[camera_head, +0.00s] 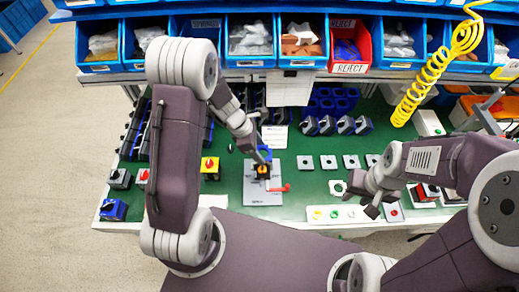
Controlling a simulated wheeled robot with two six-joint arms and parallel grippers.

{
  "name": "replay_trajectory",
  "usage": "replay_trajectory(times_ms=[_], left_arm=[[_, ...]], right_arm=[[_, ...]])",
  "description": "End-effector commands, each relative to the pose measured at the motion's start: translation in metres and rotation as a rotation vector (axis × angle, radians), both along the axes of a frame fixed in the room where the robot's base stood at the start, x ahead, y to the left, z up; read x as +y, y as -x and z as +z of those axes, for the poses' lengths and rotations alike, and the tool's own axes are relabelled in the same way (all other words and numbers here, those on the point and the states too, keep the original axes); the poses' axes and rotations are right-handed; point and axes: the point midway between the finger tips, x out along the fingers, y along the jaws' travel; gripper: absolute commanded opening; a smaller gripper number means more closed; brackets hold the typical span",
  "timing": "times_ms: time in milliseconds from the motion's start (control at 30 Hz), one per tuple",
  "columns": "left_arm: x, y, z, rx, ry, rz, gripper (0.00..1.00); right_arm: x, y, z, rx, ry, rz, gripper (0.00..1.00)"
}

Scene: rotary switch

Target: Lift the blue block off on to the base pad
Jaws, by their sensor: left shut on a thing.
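A blue block (265,153) shows at the tip of my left gripper (262,158), which is shut on it; the fingers partly hide it. It is right above a small black and orange switch part (262,172), and I cannot tell whether they touch. This part is on a light grey plate (262,197) with a red lever (280,188) at its right, probably the base pad. My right gripper (364,199) is empty and looks open, over the right part of the table, away from the block.
The green table (226,186) holds small switches at left, including a yellow one with a red knob (210,167). White square plates (328,162) stand right of the grey plate. A white strip with coloured buttons (335,214) lies in front. Blue bins (250,40) line the back.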

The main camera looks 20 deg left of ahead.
Motion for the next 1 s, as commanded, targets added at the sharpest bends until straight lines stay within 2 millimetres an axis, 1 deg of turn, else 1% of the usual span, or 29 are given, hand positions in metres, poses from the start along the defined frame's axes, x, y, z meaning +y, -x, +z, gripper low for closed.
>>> replay_trajectory(times_ms=[33,1000], left_arm=[[0.0,0.0,0.007,0.0,0.0,0.0,0.09],[0.0,0.0,0.066,0.0,0.0,0.0,0.09]], right_arm=[[0.0,0.0,0.007,0.0,0.0,0.0,0.36],[0.0,0.0,0.064,0.0,0.0,0.0,0.36]])
